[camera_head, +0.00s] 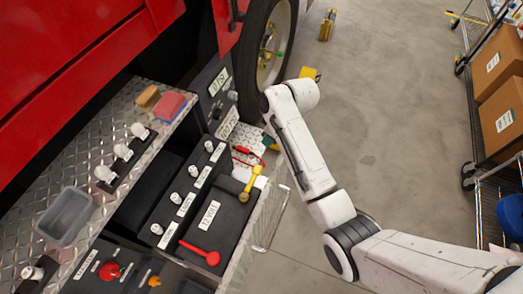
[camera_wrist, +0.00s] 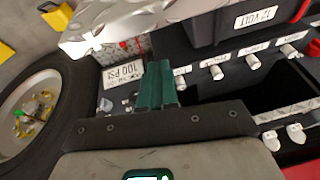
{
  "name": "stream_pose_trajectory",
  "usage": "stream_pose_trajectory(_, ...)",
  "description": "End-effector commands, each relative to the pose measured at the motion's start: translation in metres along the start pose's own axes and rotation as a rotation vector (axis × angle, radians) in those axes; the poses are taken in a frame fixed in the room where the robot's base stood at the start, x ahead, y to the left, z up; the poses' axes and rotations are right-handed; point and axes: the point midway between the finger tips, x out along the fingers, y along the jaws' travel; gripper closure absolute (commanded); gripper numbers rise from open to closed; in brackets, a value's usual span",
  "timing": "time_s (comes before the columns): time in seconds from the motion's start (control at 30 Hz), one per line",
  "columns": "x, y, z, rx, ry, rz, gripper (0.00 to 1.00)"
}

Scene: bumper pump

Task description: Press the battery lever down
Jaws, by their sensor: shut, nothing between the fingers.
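The black battery box (camera_head: 228,205) with a white 12 VOLT label stands in the open compartment. It also shows at the top of the wrist view (camera_wrist: 225,28). A red lever (camera_head: 203,252) lies across its near end, and a yellow lever (camera_head: 250,183) is at its far end. I cannot tell for sure which is the battery lever. My gripper (camera_head: 270,143) is beyond the yellow lever, by the wheel, partly hidden by my arm. In the wrist view its green fingers (camera_wrist: 157,84) are together and empty, pointing toward the compartment and apart from both levers.
Rows of white knobs (camera_head: 193,171) line the black panel left of the battery. A wheel (camera_head: 268,45) stands behind, and a diamond-plate ledge (camera_head: 88,180) holds a grey bin (camera_head: 64,216). Open floor (camera_head: 390,110) lies right, before a cart with boxes (camera_head: 502,115).

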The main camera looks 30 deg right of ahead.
Motion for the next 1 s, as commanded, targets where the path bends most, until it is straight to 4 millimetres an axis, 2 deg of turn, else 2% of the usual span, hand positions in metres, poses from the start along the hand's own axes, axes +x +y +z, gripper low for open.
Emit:
stream_pose_trajectory(0.1, -0.014, 0.007, -0.001, -0.001, 0.003, 0.001, 1.00)
stream_pose_trajectory(0.3, -0.024, 0.011, 0.000, -0.001, 0.001, -0.001, 1.00)
stream_pose_trajectory(1.0, -0.024, 0.011, -0.001, -0.001, 0.001, 0.000, 1.00)
